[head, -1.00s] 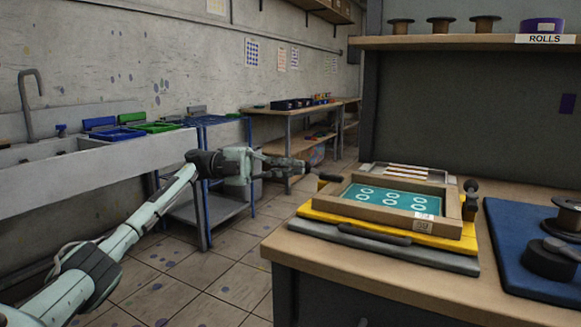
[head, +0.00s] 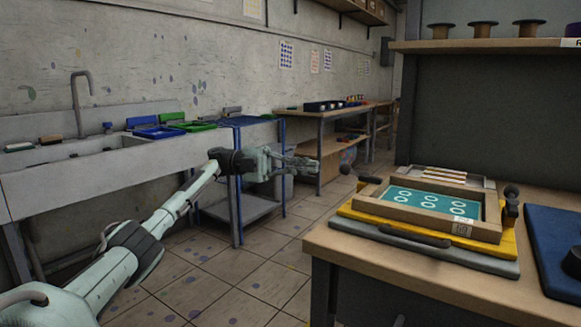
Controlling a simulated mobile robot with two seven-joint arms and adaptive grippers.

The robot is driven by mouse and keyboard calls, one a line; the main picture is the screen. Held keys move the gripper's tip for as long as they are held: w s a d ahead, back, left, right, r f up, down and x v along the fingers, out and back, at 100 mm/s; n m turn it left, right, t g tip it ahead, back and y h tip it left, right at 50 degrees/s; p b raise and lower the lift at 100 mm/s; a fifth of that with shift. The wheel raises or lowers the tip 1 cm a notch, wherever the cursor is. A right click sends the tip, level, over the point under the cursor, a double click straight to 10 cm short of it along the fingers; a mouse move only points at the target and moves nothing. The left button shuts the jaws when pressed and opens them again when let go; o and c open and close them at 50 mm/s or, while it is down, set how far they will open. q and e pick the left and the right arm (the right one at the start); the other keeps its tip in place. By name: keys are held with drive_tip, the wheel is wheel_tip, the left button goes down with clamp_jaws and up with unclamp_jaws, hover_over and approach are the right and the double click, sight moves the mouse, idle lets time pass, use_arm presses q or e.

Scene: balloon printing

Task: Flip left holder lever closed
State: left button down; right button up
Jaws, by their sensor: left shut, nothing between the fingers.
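The screen frame (head: 376,205), wooden with a teal panel (head: 432,203) of white ovals, lies flat on a yellow base (head: 400,236) on the workbench. The left holder lever (head: 358,175) is dark with a round knob and sticks out from the frame's left back corner, leaning outward to the left. The right holder lever (head: 511,197) stands more upright at the frame's right side. My left gripper (head: 316,166) is shut and empty, in the air left of the left lever's knob, with a small gap between them in the picture. My right gripper is out of view.
The workbench (head: 350,258) has a grey slab under the yellow base and a blue mat (head: 553,240) at right. A striped tray (head: 450,175) lies behind the frame. A sink (head: 110,165) and blue rack (head: 240,210) stand left. Open floor separates them from the bench.

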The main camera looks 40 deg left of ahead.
use_arm(q)
drive_tip(key=a, duration=0.4)
drive_tip(key=shift+a, duration=0.1)
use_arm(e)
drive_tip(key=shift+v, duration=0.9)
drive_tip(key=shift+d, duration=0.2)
